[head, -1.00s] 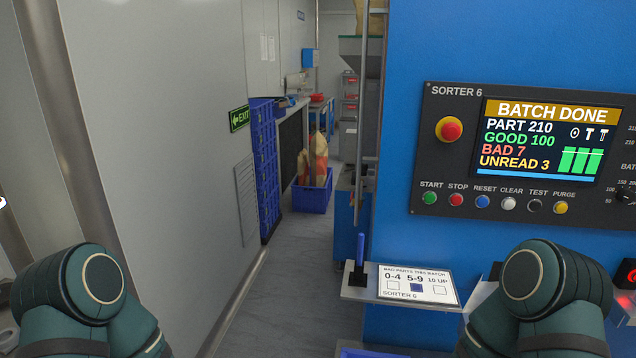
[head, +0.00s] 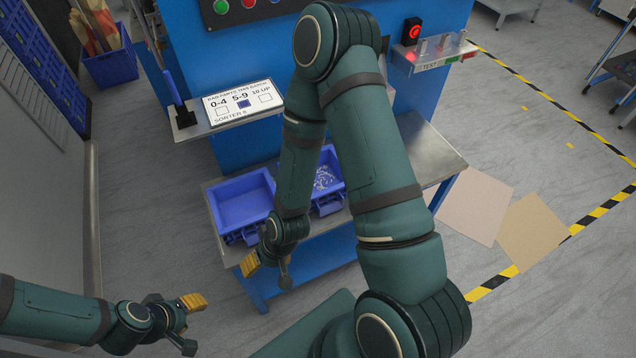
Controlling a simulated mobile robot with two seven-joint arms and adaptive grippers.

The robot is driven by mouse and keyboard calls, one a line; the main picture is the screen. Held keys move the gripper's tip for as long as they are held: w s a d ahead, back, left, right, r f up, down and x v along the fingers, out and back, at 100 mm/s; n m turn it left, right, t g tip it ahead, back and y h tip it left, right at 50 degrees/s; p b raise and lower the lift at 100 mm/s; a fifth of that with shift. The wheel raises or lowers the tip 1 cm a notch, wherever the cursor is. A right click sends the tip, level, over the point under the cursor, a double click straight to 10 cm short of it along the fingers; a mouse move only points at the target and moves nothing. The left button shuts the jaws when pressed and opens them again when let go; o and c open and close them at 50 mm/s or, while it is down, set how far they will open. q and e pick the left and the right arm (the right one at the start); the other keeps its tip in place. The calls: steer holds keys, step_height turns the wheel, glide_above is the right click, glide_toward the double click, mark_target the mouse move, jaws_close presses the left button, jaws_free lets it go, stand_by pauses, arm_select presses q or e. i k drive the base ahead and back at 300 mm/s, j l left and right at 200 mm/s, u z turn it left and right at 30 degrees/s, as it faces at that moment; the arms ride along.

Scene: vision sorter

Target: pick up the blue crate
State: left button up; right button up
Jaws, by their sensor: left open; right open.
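Two blue crates stand side by side on a metal bench at the front of the blue machine. The left crate (head: 243,208) looks empty. The right crate (head: 327,204) holds small pale parts and is partly hidden by my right arm. My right gripper (head: 268,271) is open, with yellow pads, just in front of the bench near the left crate's front right corner. I cannot tell whether it touches anything. My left gripper (head: 189,323) is open and empty, lower left of the bench, apart from the crates.
A card with tick boxes (head: 243,101) lies on a small shelf above the left crate. Another blue crate (head: 111,68) with sacks stands on the floor at the upper left, by stacked blue crates (head: 45,65). Flat cardboard sheets (head: 472,205) lie right of the bench.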

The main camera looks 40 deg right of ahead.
mark_target(329, 193)
steer(key=l+z, duration=0.25)
steer(key=l, duration=0.15)
steer(key=i+l+z, duration=0.2)
steer(key=l, duration=0.15)
steer(key=l+z, duration=0.25)
steer(key=l, duration=0.15)
steer(key=i+l+z, duration=0.2)
steer(key=l, duration=0.15)
